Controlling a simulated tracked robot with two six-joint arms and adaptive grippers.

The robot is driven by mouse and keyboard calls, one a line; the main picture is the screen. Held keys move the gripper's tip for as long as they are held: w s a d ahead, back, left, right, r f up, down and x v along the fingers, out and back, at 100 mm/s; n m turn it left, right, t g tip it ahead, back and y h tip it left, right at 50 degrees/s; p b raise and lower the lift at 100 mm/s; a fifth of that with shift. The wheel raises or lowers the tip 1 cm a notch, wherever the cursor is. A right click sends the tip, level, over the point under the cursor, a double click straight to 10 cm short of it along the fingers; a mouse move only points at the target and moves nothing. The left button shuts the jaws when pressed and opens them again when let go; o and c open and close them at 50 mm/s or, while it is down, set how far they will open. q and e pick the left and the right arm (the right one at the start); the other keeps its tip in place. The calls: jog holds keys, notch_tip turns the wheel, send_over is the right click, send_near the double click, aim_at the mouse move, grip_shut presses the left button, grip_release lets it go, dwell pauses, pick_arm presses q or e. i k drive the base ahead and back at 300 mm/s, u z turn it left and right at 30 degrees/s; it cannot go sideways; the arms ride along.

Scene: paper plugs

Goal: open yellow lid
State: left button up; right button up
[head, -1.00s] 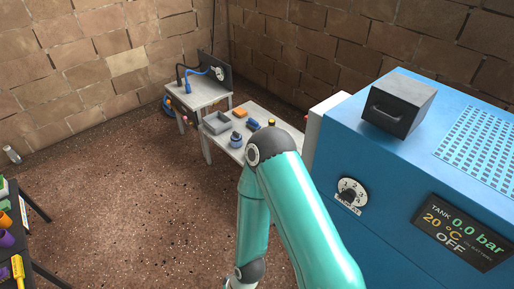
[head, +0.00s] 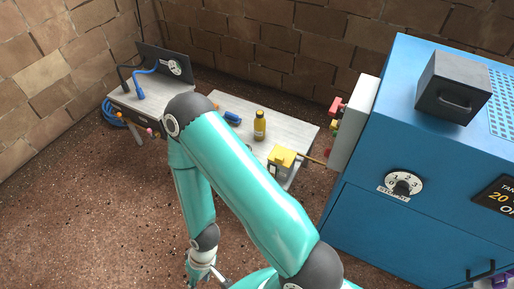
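A small pale box with a yellow lid (head: 284,154) stands at the near right corner of the low grey table (head: 294,127). The lid looks shut, and a thin brown rod shows beside it on the right. My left arm crosses the middle of the head view, and its forearm hangs down. My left gripper (head: 207,279) is at the bottom edge, low over the floor and well apart from the box. It is partly cut off, so its opening cannot be told. My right gripper is not in view.
A dark yellow bottle (head: 260,126) and a blue item (head: 232,117) are on the low table. A blue machine (head: 445,165) with a dial (head: 402,184) stands at right. A second table (head: 150,98) holds cables and a dark panel.

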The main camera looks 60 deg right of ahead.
aim_at(283, 154)
jog(key=u, duration=0.25)
jog(key=i, duration=0.65)
jog(key=z, duration=2.2)
jog(key=i, duration=1.05)
jog(key=u, duration=0.1)
jog(key=k, duration=0.9)
jog(key=z, duration=0.2)
jog(key=i, duration=0.9)
jog(key=u, duration=0.05)
